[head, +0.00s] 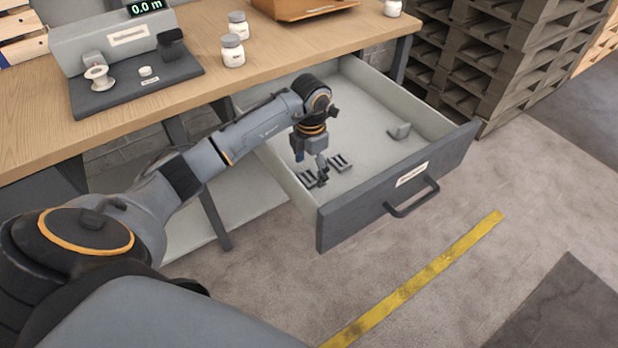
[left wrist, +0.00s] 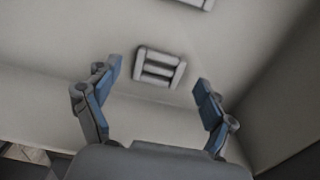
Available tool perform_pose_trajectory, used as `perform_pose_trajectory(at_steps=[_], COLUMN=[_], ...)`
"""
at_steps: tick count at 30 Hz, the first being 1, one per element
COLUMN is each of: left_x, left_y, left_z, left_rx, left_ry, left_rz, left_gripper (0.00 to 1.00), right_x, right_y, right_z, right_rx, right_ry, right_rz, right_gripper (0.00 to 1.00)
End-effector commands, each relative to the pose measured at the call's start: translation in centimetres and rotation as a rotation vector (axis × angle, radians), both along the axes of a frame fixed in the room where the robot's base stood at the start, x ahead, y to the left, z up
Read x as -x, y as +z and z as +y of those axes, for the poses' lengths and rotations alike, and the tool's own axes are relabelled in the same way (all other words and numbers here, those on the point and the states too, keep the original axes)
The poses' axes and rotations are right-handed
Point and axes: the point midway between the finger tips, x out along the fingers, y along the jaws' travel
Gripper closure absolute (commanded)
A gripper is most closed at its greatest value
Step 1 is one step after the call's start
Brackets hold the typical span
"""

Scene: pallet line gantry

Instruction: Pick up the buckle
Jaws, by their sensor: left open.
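Two small grey slotted buckles lie on the floor of the open drawer in the head view, one buckle (head: 341,162) to the right of my left gripper (head: 321,172) and the other buckle (head: 307,180) just left of its fingertips. In the left wrist view, one buckle (left wrist: 159,67) shows in the gap between the two spread fingers, with neither finger seen touching it. A second buckle (left wrist: 190,2) is cut off at the top edge. My left gripper is open, empty and pointing down into the drawer. My right gripper is out of view.
The drawer (head: 395,185) has raised walls around the gripper, and its near-left corner is close. A small grey piece (head: 399,131) lies toward its right side. The wooden bench (head: 200,95) overhangs the drawer's back. Pallets (head: 500,60) stand at the back right.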

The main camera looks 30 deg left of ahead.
Motion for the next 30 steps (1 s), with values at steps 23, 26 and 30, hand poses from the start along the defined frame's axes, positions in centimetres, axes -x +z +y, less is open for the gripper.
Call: perform_pose_trajectory(at_steps=[23,26,30], left_x=[-0.02,-0.02,-0.07], left_y=[-1.47,-1.46,-0.66], left_z=[0.12,0.12,0.17], left_rx=[-0.002,-0.002,-0.003], left_ry=[0.001,0.001,0.002], left_rz=[-0.001,-0.001,-0.002], left_gripper=[0.77,0.77,0.77], right_x=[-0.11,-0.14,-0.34], right_y=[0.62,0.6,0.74], right_z=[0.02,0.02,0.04], right_rx=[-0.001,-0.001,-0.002], right_ry=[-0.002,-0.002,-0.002], right_rz=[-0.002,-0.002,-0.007], right_gripper=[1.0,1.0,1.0])
